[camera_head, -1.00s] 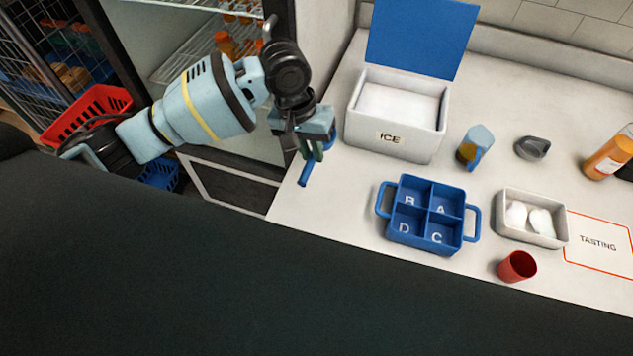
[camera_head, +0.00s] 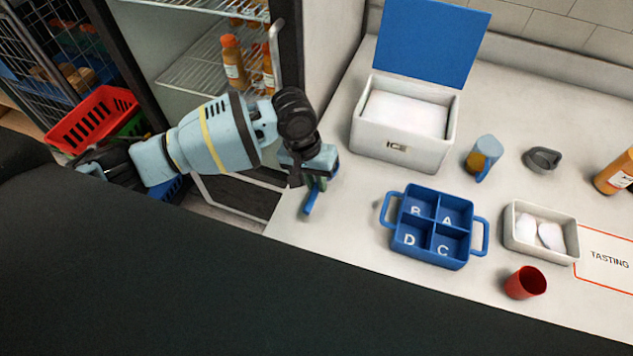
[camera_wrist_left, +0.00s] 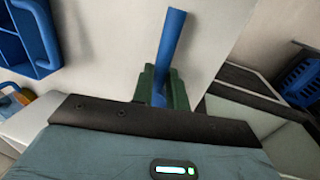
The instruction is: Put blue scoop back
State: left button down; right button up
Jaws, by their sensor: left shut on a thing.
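My left gripper (camera_head: 314,183) is shut on the blue scoop (camera_head: 309,203) near the left end of the counter, left of the ice box. In the left wrist view the scoop's blue handle (camera_wrist_left: 171,40) sticks out from between the dark green fingers (camera_wrist_left: 163,88); the rest of the scoop is hidden by the gripper. The white ice box (camera_head: 402,146), labelled ICE, stands at the back with its blue lid (camera_head: 430,40) raised and white ice (camera_head: 405,112) inside. My right gripper is not in view.
A blue four-part caddy (camera_head: 436,258) stands right of the gripper. Beyond it are a white tray (camera_head: 545,249), a red cup (camera_head: 525,283), a blue-handled jug with orange contents (camera_head: 482,160), a grey lid (camera_head: 542,159) and an orange bottle (camera_head: 616,174). The fridge (camera_head: 290,50) is behind my arm.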

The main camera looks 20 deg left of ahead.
pick_arm(q)
jog(key=shift+f, duration=0.75)
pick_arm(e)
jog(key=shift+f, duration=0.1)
pick_arm(q)
jog(key=shift+f, duration=0.1)
jog(key=c, duration=1.4)
grip_release()
